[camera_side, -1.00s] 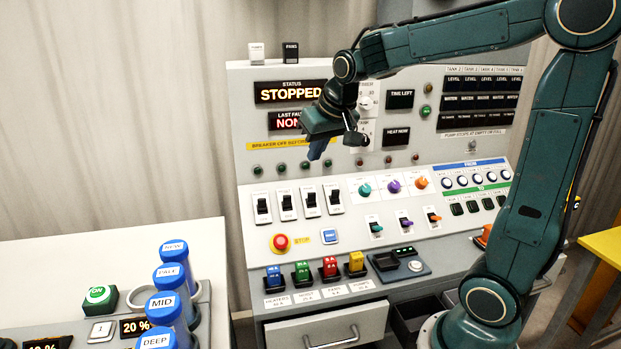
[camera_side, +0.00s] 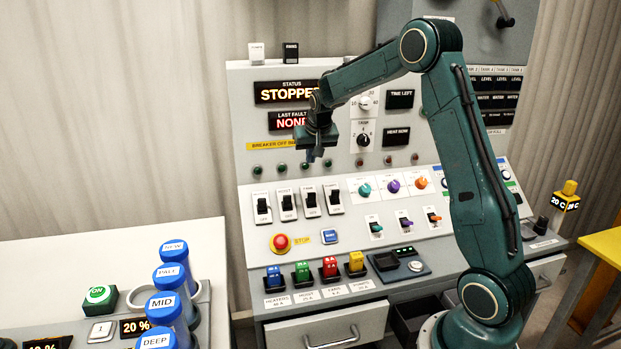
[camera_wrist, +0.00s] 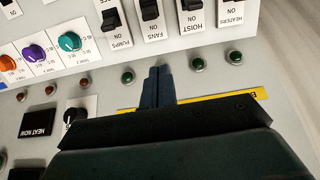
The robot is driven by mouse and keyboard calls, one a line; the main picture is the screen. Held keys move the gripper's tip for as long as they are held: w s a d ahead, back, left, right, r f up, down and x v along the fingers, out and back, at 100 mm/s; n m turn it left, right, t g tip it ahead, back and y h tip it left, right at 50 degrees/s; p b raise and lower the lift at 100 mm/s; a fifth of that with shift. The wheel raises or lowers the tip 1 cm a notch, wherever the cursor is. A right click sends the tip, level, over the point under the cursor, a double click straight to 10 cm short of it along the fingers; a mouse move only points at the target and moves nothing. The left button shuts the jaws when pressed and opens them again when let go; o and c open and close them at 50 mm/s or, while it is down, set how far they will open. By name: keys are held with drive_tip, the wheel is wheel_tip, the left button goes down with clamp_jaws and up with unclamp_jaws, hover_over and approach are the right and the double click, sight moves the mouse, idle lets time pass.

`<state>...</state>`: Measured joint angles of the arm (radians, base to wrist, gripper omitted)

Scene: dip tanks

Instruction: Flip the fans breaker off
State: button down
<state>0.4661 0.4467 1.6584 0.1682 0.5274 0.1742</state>
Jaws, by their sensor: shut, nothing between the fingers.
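The fans breaker (camera_side: 311,200) is the third from the left in a row of white breakers with black levers on the sloped panel. In the wrist view the fans breaker (camera_wrist: 149,12) is at the top, partly cut off, between the pumps and hoist breakers. The word ON shows on its plate; I cannot tell its lever position surely. My gripper (camera_side: 311,158) is above the breaker row, in front of the panel's lamp row. In the wrist view my gripper (camera_wrist: 161,72) has its dark blue fingers together, empty, apart from the fans lever.
The pumps breaker (camera_wrist: 112,20) and hoist breaker (camera_wrist: 191,14) flank the fans breaker closely. Below the row are a red stop button (camera_side: 281,242) and a blue button (camera_side: 330,236). Coloured knobs (camera_side: 365,189) stand to the right. Blue-capped bottles (camera_side: 163,308) stand at lower left.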

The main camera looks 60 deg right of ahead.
sight(312, 197)
drive_tip(key=shift+w+d+f, duration=0.2)
drive_tip(key=shift+d+f, duration=0.3)
drive_tip(key=shift+d, duration=0.15)
drive_tip(key=x, duration=0.9)
drive_tip(key=shift+d+f, duration=0.15)
drive_tip(key=shift+f, duration=0.35)
drive_tip(key=shift+s+a+f, duration=0.25)
drive_tip(key=shift+s+a, duration=1)
drive_tip(key=shift+a, duration=0.1)
